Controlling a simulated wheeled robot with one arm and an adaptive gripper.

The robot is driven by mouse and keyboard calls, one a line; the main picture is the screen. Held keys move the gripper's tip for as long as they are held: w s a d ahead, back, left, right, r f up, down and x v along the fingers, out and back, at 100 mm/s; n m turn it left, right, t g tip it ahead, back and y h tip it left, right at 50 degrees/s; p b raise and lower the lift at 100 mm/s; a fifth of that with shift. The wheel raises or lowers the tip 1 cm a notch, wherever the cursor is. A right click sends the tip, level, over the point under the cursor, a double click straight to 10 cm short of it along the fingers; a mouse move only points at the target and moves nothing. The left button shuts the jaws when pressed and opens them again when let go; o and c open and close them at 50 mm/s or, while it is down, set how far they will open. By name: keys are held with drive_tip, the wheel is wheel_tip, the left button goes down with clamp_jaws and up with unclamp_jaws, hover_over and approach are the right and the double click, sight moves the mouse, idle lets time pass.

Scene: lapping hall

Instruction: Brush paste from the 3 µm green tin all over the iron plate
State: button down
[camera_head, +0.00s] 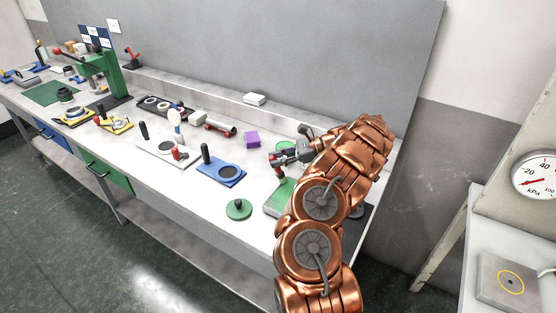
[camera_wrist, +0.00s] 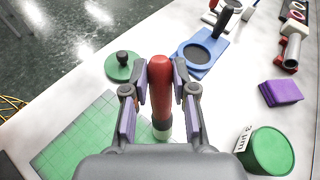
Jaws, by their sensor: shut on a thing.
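In the head view my gripper (camera_head: 277,160) is at the plate's far side. The plate (camera_wrist: 75,140) has a green, gridded top; I cannot tell how much of the green is paste. It also shows in the head view (camera_head: 281,196), partly behind my arm. The brush end is over or beside the plate's right edge; contact is unclear. The green tin (camera_wrist: 270,150), marked 3 µm, stands right of the brush.
A green disc with a black knob (camera_head: 238,209) lies left of the plate. A blue holder with a dark disc (camera_head: 221,171) and a purple block (camera_head: 252,139) are farther left and back. A low ledge and grey wall run along the back.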

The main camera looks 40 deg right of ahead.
drive_tip(key=shift+r+p, duration=1.3)
drive_tip(key=shift+r, duration=1.55)
drive_tip(key=shift+r+p, duration=0.8)
drive_tip(key=shift+r, duration=0.75)
